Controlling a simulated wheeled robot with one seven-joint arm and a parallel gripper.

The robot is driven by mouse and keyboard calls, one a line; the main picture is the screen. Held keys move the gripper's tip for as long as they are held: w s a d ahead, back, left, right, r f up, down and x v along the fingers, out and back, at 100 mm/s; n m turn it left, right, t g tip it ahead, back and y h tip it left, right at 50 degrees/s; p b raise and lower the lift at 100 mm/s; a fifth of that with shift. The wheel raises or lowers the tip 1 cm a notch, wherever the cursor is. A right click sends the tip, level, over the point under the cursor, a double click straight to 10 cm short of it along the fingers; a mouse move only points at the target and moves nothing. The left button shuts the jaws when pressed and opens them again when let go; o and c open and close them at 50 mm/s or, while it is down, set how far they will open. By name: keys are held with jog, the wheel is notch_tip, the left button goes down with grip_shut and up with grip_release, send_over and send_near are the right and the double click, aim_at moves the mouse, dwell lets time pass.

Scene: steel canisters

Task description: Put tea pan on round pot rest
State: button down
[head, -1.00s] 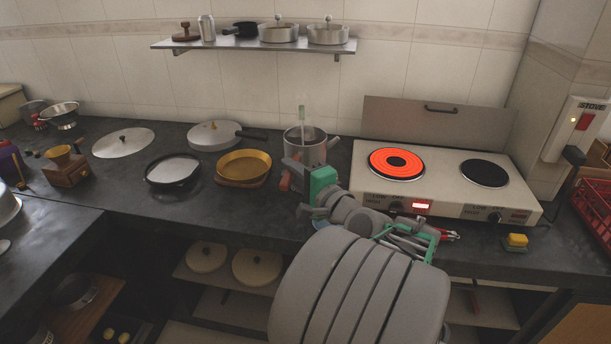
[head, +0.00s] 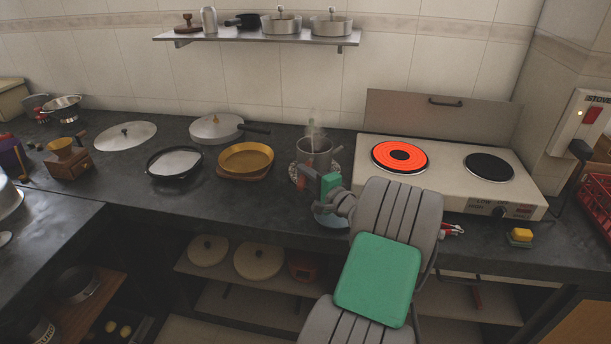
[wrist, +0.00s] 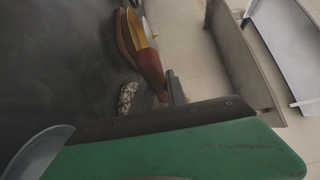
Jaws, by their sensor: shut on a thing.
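The tea pan (head: 315,155) is a steel pot with faint steam above it. In the head view it stands upright at the middle of the counter, left of the stove. The round pot rest (head: 335,171) shows as a patterned rim beside and below the pan; its edge appears in the wrist view (wrist: 128,97). The pan is over the rest, but I cannot tell if it touches. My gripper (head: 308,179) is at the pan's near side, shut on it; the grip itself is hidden.
The stove (head: 455,182) has a glowing left burner (head: 400,156). A brass pan (head: 246,158) on a wooden board, a lidded pan (head: 216,128) and a black pan (head: 174,164) stand left. A shelf (head: 258,37) hangs above. A yellow sponge (head: 520,236) lies right.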

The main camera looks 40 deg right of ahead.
jog(key=shift+r, duration=0.1)
jog(key=c, duration=1.7)
grip_release()
jog(key=shift+c, duration=0.2)
jog(key=o, duration=0.4)
jog(key=shift+r, duration=0.1)
jog(key=shift+s, duration=0.35)
jog(key=s, duration=0.7)
jog(key=s+a, duration=0.1)
jog(key=s, duration=0.3)
jog(key=shift+s+r, duration=0.15)
jog(key=shift+r, duration=0.05)
